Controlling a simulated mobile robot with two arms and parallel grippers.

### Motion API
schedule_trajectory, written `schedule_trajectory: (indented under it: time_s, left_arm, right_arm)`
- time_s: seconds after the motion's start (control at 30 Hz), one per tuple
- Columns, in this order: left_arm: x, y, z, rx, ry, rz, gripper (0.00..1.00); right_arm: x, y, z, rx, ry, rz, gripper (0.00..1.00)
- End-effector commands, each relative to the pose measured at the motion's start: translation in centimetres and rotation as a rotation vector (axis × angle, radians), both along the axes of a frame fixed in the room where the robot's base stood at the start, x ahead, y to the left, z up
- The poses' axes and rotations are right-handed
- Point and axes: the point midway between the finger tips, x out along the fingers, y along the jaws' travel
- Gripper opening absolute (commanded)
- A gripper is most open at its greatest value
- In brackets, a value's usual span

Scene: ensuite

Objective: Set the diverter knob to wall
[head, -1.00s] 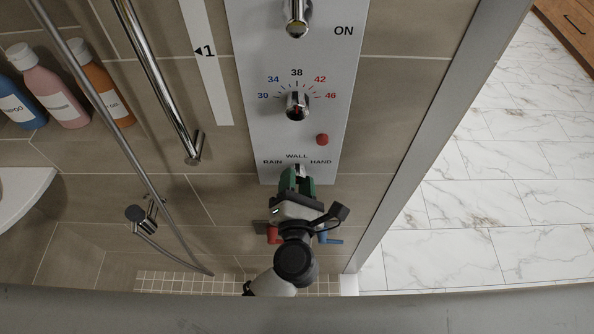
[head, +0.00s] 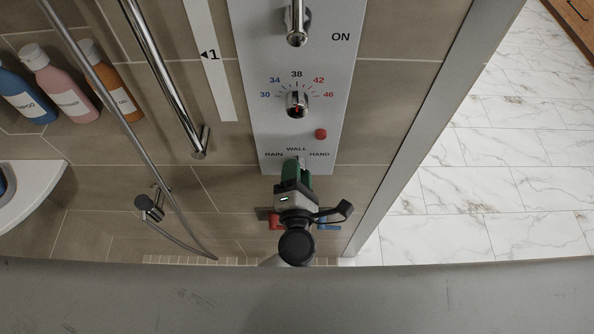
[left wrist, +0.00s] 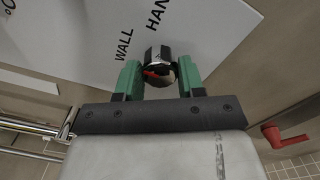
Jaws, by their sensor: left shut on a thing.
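The white control panel (head: 338,90) carries the labels RAIN, WALL and HAND near its lower end. The diverter knob (left wrist: 160,68) is a small dark and chrome cylinder with a red mark. In the left wrist view it sits between the green fingertips of my left gripper (left wrist: 157,78), which is shut on it. The red mark faces left, roughly the side of the WALL label; the exact setting is hard to tell. In the head view my left gripper (head: 298,168) hides most of the knob just below WALL. My right gripper is not in view.
Above are the temperature knob (head: 297,103), a red button (head: 321,134) and a chrome lever (head: 297,25). A red valve handle (left wrist: 285,136) and a blue one (head: 328,224) are close below the gripper. A shower rail (head: 165,75) and several bottles (head: 70,95) are at left.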

Motion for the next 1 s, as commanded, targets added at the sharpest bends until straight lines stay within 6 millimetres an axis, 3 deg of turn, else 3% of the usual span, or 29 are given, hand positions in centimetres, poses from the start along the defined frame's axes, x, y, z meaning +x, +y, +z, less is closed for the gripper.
schedule_trajectory:
  time_s: [0.17, 0.2, 0.33, 0.67, 0.77, 1.0]
  left_arm:
    - [0.1, 0.0, 0.0, -0.001, -0.001, 0.000, 0.15]
    - [0.1, 0.0, 0.0, -0.001, -0.001, 0.000, 0.45]
    - [0.0, 0.0, 0.0, -0.001, -0.001, 0.000, 0.64]
    - [-0.3, 0.0, -0.1, -0.002, 0.001, 0.000, 0.64]
    - [-1.4, 0.0, -0.3, -0.002, 0.002, 0.000, 0.64]
    - [-6.2, 0.0, -0.4, -0.002, 0.003, -0.001, 0.64]
  right_arm:
    - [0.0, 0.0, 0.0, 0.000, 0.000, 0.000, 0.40]
    - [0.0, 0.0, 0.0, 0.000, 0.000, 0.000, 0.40]
    - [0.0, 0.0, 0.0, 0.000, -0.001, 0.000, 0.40]
    - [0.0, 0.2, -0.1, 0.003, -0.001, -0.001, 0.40]
    - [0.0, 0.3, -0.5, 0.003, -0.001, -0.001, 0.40]
    - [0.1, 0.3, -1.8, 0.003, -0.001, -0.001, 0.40]
